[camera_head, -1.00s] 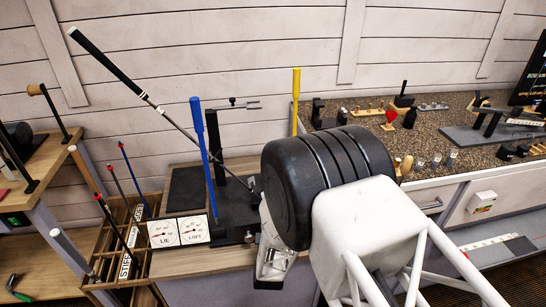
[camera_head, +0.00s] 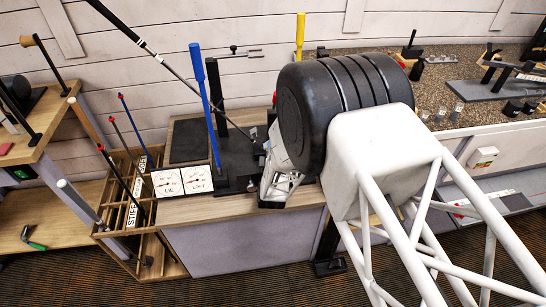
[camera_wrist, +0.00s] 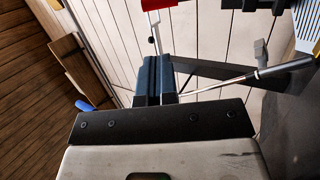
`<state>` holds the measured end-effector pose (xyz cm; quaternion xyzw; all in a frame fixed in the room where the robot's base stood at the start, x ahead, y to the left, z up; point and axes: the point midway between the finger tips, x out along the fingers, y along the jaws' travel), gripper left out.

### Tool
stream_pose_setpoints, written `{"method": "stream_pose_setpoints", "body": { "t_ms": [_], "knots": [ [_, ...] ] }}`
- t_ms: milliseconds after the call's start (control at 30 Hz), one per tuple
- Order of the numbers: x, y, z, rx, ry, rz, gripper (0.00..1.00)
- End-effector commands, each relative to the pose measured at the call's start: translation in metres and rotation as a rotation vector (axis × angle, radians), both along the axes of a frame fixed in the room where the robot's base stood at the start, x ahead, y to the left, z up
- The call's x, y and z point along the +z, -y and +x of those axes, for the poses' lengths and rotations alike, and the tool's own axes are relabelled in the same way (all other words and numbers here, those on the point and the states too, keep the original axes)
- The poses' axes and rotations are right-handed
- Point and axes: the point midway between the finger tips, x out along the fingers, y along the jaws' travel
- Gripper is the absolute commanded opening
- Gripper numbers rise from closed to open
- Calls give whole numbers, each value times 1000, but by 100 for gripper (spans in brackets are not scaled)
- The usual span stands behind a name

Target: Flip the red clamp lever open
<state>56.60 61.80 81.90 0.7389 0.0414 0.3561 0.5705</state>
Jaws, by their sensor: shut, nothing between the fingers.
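My gripper (camera_wrist: 153,70) shows in the wrist view with its two dark blue fingers shut together and nothing between them. In the head view its metal body (camera_head: 280,187) is beside the dark bench fixture, and its fingertips are hard to make out. A red piece (camera_wrist: 157,4) on a thin pale rod is cut off by the top edge of the wrist view, beyond the fingertips and apart from them. I cannot tell surely whether it is the clamp lever. A golf club (camera_head: 165,62) slants down toward the fixture in the head view. My arm hides part of the bench.
A blue handle (camera_head: 197,60) and a yellow handle (camera_head: 300,30) stand upright near my arm. Two dials marked LIE and LOFT (camera_head: 183,181) are on the bench front. A wooden rack (camera_head: 128,215) of shafts stands left. The counter (camera_head: 450,80) at right holds several small tools.

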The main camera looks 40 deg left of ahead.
Motion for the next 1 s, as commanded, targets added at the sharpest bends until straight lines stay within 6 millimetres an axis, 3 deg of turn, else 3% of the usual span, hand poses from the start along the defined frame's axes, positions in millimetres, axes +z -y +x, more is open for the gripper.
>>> {"method": "stream_pose_setpoints", "body": {
  "t_ms": [700, 1000],
  "knots": [
    [53, -52, 83, -1, 0, 1, 0],
    [68, -67, 107, 0, 0, 0, 0]
  ]
}}
